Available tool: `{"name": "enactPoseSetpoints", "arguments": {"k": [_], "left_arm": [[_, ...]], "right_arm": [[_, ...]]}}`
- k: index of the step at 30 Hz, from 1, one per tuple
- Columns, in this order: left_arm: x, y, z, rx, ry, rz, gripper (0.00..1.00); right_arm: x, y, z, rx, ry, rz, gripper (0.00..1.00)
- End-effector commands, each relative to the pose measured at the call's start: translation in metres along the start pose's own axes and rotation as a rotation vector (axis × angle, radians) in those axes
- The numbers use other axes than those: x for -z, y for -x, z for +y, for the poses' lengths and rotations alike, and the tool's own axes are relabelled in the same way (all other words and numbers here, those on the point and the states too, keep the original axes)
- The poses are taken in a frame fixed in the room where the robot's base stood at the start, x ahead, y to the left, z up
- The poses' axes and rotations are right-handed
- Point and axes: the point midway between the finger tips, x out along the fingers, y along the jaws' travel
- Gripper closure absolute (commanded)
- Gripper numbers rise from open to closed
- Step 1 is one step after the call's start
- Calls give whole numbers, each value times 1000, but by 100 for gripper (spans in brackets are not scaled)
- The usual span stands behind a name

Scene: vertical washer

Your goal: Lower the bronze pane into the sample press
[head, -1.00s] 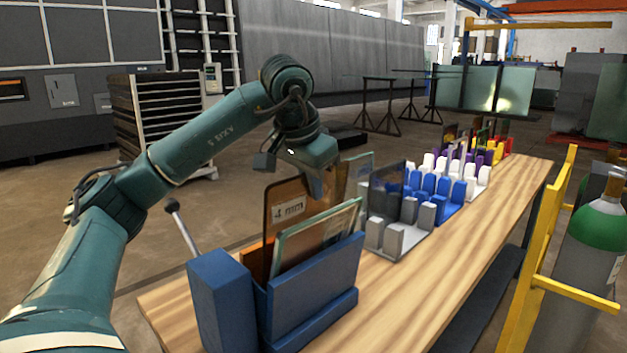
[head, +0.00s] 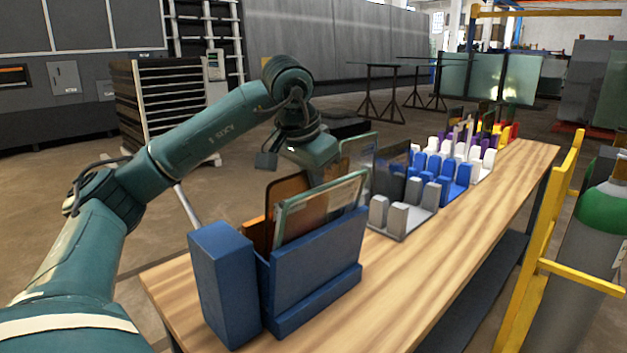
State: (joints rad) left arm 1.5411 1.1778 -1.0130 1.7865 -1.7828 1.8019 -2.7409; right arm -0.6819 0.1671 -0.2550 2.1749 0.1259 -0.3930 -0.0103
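The bronze pane (head: 285,192) stands upright at the blue sample press (head: 315,270). Its lower part is hidden behind a clear greenish pane (head: 322,208) and the front wall of the press. My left gripper (head: 320,176) is at the upper right part of the bronze pane and appears shut on it. The fingertips are mostly hidden by the clear pane. An orange part (head: 256,232) shows at the left inside the press. I cannot tell whether the bronze pane's lower edge touches the bottom. My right gripper is not in view.
Grey (head: 408,222), blue and white racks with panes run back along the wooden table (head: 420,270). A dark pane (head: 390,172) stands in the grey rack. A yellow frame (head: 530,270) and a gas cylinder (head: 597,250) stand to the right. The table's front right is clear.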

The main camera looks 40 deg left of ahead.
Motion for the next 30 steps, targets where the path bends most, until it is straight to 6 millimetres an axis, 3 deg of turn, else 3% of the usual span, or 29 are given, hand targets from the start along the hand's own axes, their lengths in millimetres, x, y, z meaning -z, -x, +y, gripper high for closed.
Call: {"name": "enactPoseSetpoints", "arguments": {"k": [3,12,30], "left_arm": [[0,1,0,0,1,3,100],[0,0,0,0,1,1,72],[0,0,0,0,0,-1,71]], "right_arm": [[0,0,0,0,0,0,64],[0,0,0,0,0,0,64],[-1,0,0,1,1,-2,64]]}}
